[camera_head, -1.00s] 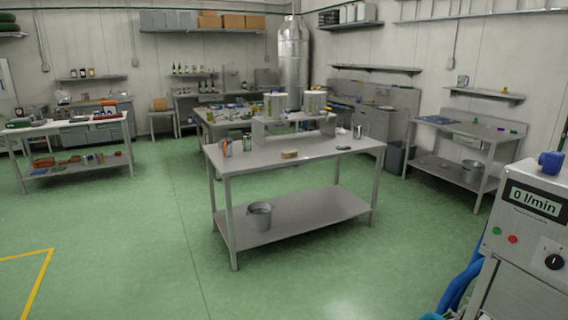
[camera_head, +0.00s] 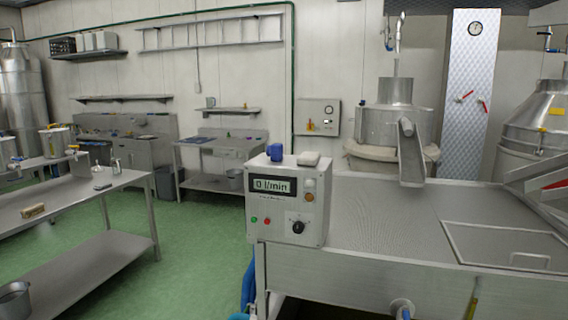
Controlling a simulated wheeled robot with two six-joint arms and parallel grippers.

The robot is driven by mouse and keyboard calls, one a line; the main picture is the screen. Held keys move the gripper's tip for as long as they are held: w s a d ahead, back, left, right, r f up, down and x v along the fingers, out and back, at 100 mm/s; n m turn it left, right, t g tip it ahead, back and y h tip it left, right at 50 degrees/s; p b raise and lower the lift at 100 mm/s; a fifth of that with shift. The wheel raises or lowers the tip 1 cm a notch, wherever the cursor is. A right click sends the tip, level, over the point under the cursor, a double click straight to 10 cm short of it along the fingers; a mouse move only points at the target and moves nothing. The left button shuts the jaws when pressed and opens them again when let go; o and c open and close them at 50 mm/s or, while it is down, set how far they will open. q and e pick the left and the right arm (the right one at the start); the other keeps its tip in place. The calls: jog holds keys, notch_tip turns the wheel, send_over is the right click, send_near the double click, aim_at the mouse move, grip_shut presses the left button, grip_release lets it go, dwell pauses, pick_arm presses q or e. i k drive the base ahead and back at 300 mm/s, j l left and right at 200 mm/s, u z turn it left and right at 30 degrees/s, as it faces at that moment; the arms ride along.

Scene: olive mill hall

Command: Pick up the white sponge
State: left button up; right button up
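A small whitish block (camera_head: 308,158), which looks like the white sponge, lies on top of the grey control box with the "0 l/min" display (camera_head: 272,186). It sits to the right of a blue object (camera_head: 275,152) on the same box top, apart from it. Neither of my grippers shows in the view.
The control box stands at the left end of a long steel machine (camera_head: 380,225) with a lidded top. A steel table (camera_head: 125,180) at left holds a tan block (camera_head: 34,211) and a dark item (camera_head: 102,187). Green floor (camera_head: 195,245) is free between table and machine.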

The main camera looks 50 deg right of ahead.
aim_at(306, 159)
jog(key=z, duration=1.6)
